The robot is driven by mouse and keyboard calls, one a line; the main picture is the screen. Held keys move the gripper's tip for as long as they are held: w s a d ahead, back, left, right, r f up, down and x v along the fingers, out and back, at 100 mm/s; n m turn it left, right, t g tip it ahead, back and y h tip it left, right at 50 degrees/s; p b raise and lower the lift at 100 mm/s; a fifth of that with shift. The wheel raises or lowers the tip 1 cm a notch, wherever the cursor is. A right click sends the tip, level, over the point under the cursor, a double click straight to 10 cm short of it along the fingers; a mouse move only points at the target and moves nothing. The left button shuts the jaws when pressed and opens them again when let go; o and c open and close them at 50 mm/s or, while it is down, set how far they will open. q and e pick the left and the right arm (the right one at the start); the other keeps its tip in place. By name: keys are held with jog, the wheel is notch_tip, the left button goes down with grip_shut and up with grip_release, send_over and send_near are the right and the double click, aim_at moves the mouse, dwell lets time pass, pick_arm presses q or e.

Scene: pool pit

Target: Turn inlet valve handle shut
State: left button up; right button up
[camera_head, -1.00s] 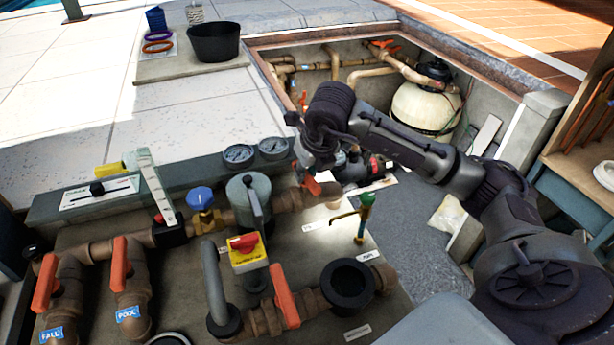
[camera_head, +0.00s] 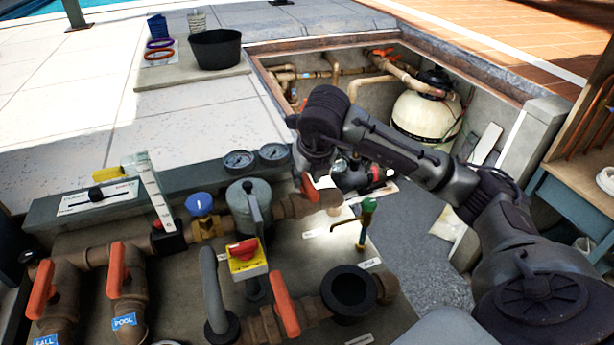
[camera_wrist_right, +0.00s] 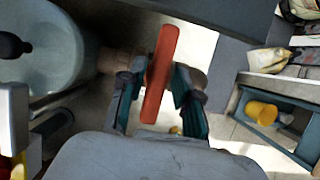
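An orange valve handle (camera_head: 308,186) sits on the tan pipe just right of the grey-green strainer pot (camera_head: 249,201). My right gripper (camera_head: 312,168) is over it from above, and its fingers are mostly hidden by the wrist in the head view. In the right wrist view the orange handle (camera_wrist_right: 160,75) stands between the two fingers of my right gripper (camera_wrist_right: 158,98). The fingers are apart, one on each side, with narrow gaps visible. Whether either finger touches the handle is hard to tell. The small label near this valve is unreadable. My left gripper is in neither view.
Other orange handles stand on the FALL pipe (camera_head: 41,288), the POOL pipe (camera_head: 118,270) and the front pipe (camera_head: 284,303). The grey floor (camera_head: 415,232) beyond is mostly clear.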

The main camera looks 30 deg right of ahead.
jog(key=shift+o, duration=0.5)
jog(key=shift+f, duration=0.1)
jog(key=v, duration=1.2)
